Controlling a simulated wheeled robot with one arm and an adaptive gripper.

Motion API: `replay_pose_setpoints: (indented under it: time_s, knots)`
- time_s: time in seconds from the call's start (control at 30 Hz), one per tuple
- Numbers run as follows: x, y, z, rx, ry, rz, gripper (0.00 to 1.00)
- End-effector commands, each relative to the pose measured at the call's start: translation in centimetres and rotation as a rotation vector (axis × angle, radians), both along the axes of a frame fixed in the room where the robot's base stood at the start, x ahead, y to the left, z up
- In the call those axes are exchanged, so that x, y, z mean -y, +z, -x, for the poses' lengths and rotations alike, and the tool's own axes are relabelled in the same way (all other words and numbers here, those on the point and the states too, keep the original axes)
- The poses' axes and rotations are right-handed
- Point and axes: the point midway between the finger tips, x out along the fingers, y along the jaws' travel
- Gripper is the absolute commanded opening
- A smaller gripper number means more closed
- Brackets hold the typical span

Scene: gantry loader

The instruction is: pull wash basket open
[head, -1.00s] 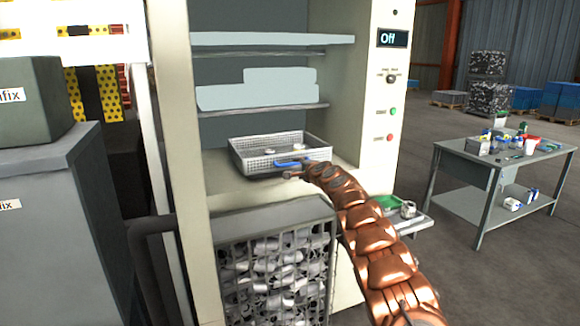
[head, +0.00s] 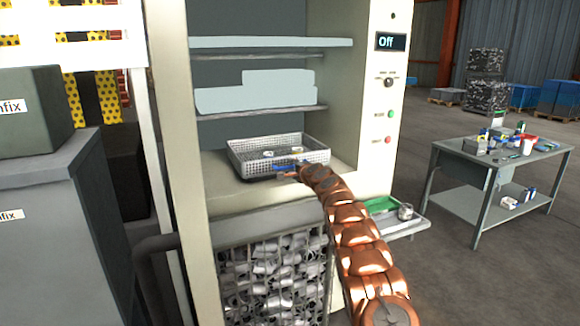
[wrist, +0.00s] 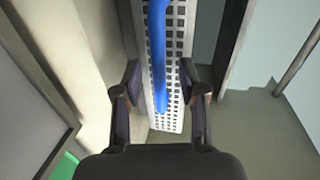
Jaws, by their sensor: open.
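The wash basket (head: 255,165) is a grey perforated tray with a blue handle (head: 291,163) on its front side. It sits on the floor of the cabinet's open bay, with small items inside. My gripper (head: 290,172) is at the basket's front, by the handle. In the wrist view the open gripper (wrist: 160,100) has one finger on each side of the blue handle (wrist: 157,60) and the perforated basket wall (wrist: 173,75). The handle lies between the fingers, and neither finger visibly presses on it. The basket's far part is out of the wrist view.
The cabinet (head: 380,150) has a panel reading "Off" at its right. A wire bin (head: 272,270) of metal parts stands below the bay. A small side shelf with a green tray (head: 380,206) juts out at right. A workbench (head: 490,165) stands further right, with clear floor between.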

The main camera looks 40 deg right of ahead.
Motion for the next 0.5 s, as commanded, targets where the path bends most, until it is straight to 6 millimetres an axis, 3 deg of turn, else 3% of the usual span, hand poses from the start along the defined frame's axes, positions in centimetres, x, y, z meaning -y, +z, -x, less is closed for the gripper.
replay_pose_setpoints:
  time_s: [0.5]
  knots:
    - [0.6, -0.3, -2.5, 0.003, 0.004, -0.002, 0.41]
